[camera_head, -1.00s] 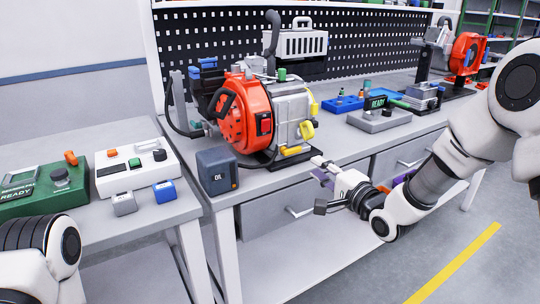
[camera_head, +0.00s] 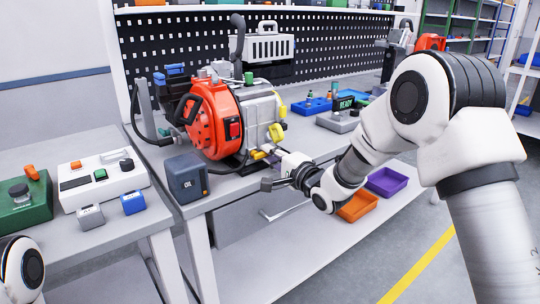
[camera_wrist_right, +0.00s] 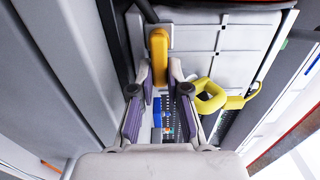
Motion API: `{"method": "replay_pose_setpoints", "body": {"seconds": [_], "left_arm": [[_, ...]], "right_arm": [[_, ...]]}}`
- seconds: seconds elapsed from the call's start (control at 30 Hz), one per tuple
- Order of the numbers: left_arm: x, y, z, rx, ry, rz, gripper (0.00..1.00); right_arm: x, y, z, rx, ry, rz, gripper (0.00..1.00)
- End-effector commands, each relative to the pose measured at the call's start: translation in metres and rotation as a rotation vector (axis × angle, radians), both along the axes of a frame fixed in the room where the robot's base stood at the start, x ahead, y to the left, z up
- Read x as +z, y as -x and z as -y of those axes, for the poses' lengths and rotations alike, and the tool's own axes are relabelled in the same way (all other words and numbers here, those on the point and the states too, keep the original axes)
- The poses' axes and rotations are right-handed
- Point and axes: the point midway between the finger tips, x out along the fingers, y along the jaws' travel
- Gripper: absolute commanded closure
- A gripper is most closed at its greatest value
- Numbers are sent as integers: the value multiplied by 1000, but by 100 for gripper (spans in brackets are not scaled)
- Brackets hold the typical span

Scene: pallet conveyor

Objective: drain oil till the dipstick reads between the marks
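The orange and grey engine (camera_head: 206,128) stands on the workbench. On its right side are a yellow ring-shaped handle (camera_head: 275,132) and a low yellow lever (camera_head: 258,155). In the right wrist view the lever (camera_wrist_right: 158,55) stands between the fingertips, with the ring handle (camera_wrist_right: 210,98) to the right. My right gripper (camera_wrist_right: 162,72) is open, its purple-padded fingers on either side of the lever; I cannot tell if they touch it. In the head view the right gripper (camera_head: 275,157) is at the engine's lower right. The dipstick marks are not readable. My left gripper is out of view.
A dark box labelled OIL (camera_head: 186,178) stands at the bench's front left corner, close to the engine. A white device (camera_head: 102,178) and a green device (camera_head: 22,205) sit on the left table. Orange (camera_head: 357,206) and purple (camera_head: 387,182) trays lie below the bench.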

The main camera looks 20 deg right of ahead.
Motion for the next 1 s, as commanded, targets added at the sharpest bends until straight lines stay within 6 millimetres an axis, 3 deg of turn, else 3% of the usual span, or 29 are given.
{"method": "replay_pose_setpoints", "body": {"seconds": [0.47,1.0], "left_arm": [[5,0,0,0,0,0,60],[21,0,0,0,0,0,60]], "right_arm": [[4,0,0,0,83,29,100],[16,2,-4,2,506,182,100]]}}
